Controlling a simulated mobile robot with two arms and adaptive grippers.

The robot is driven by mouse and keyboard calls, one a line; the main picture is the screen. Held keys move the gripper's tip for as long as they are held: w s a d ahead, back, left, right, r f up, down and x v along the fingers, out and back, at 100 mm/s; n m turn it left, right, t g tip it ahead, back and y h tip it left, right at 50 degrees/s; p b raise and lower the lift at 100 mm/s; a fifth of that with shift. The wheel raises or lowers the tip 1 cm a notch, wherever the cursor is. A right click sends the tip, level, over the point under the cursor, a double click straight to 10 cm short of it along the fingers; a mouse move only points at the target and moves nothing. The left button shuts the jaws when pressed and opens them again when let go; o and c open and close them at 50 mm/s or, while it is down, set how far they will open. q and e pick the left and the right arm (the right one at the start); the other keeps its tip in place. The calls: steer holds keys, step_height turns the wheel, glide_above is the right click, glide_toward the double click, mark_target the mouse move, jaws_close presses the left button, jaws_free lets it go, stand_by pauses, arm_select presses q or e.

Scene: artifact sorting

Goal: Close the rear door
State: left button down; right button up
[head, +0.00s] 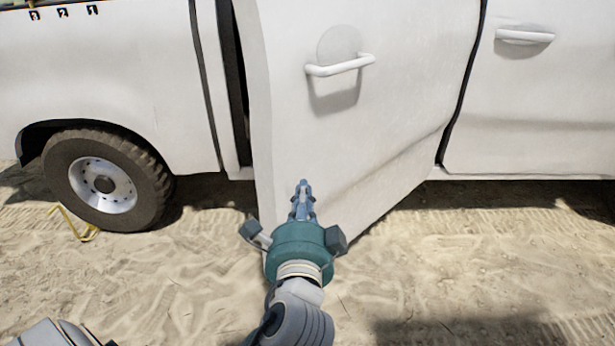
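The white rear door (390,125) of the vehicle stands ajar. Its left edge is swung out toward me, and a dark gap shows between it and the body on the left. Its right edge meets the body near the front door. A white handle (340,66) sits high on the door. I cannot tell whether the fingertips touch the door. My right gripper is not in view.
The front door (548,100) to the right looks shut. A rear wheel (105,180) stands at the left, with a yellow bent piece (76,224) on the sand beside it. The sandy ground (450,265) in front is clear.

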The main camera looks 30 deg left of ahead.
mark_target(292, 147)
arm_select(q)
steer(key=a+p+x, duration=0.1)
steer(key=x, duration=0.3)
steer(key=s+a+p+x, duration=0.1)
steer(key=x, duration=0.3)
steer(key=p+x, duration=0.2)
steer(key=x, duration=0.3)
steer(key=shift+s+a, duration=0.25)
steer(key=shift+a, duration=0.2)
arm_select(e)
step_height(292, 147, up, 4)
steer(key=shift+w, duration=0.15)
